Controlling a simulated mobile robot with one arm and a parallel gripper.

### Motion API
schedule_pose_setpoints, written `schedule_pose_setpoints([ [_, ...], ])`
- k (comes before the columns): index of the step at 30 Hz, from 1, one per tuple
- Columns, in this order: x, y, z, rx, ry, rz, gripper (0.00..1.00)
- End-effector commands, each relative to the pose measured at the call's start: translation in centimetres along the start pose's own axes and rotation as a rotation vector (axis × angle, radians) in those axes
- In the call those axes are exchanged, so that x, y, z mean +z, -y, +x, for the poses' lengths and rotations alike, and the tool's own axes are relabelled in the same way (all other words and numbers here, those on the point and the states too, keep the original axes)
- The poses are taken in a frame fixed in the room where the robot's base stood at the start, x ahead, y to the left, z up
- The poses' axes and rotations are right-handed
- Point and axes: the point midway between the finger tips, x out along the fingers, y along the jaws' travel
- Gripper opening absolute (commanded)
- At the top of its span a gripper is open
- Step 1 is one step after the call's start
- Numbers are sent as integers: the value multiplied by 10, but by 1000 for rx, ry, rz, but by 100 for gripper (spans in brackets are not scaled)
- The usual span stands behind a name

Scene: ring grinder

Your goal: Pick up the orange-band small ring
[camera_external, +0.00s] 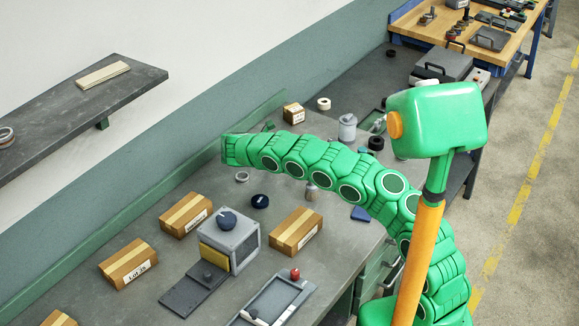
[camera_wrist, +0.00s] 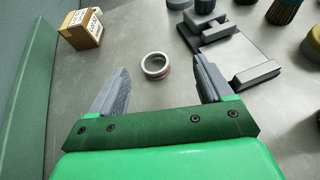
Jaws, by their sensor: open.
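A small pale ring (camera_wrist: 156,65) with a brownish-orange band low on its side lies flat on the grey bench in the wrist view. My gripper (camera_wrist: 160,64) is open, with one grey finger on each side of the ring in the picture and a visible gap on both sides. The ring sits near the line between the fingertips. Whether the fingers are at the ring's height cannot be told. In the external view my green arm reaches over the bench; its fingers do not show, and I cannot pick out this ring there with certainty.
A cardboard box (camera_wrist: 82,28) stands upper left of the ring, near the green ledge (camera_wrist: 25,90). A grey stepped fixture (camera_wrist: 212,32) lies to the right. In the external view, a grey machine (camera_external: 232,240) and several cardboard boxes stand on the near bench.

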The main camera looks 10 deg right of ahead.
Motion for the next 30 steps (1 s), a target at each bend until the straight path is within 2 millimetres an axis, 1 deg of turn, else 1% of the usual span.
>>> schedule_pose_setpoints([
  [1, -8, -3, -2, 9, 1, -12, 80],
  [3, -13, -7, -5, 18, 5, -23, 80],
  [8, -18, -9, -3, 23, 8, -33, 80],
  [15, -18, -9, 18, 23, 8, -32, 80],
  [20, -19, -10, 27, 24, 8, -33, 80],
  [23, -20, -11, 38, 23, 7, -34, 80],
  [27, -21, -11, 59, 19, 9, -34, 80],
  [30, -21, -11, 69, 19, 8, -34, 80],
])
